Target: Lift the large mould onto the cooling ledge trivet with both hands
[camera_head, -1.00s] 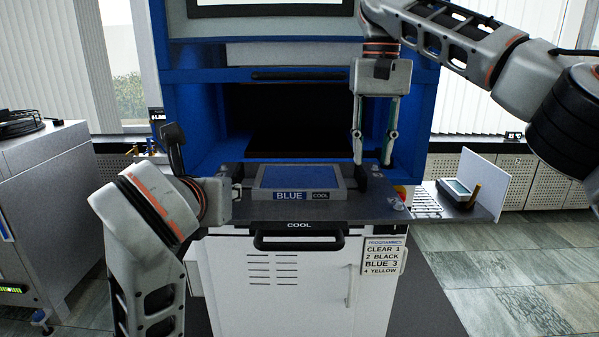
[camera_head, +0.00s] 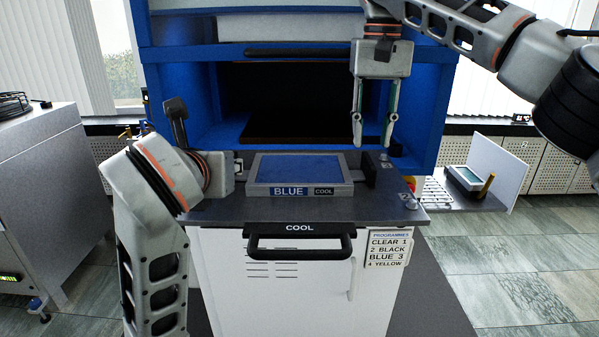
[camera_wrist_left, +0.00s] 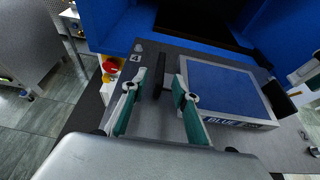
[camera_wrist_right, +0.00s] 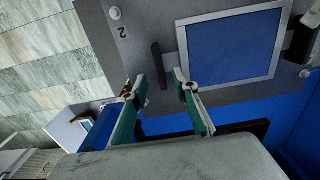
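The large mould, a grey frame with a blue top and a label "BLUE COOL" (camera_head: 298,172), lies flat on the dark worktop in front of the press opening. It also shows in the left wrist view (camera_wrist_left: 228,92) and right wrist view (camera_wrist_right: 235,45). A dark handle stands at each side of it. My right gripper (camera_head: 374,145) is open and empty, pointing down above the mould's right-hand handle (camera_wrist_right: 159,66). My left gripper (camera_wrist_left: 158,78) is open, with the left-hand handle (camera_wrist_left: 159,75) between its fingertips in its view; contact is unclear. My left wrist hides it in the head view.
A side ledge (camera_head: 485,202) at the right carries a white wire rack (camera_head: 437,193), a small display device (camera_head: 465,178) and an upright white panel (camera_head: 499,170). The dark press opening (camera_head: 300,90) lies behind the mould. A black front handle (camera_head: 300,248) reads "COOL".

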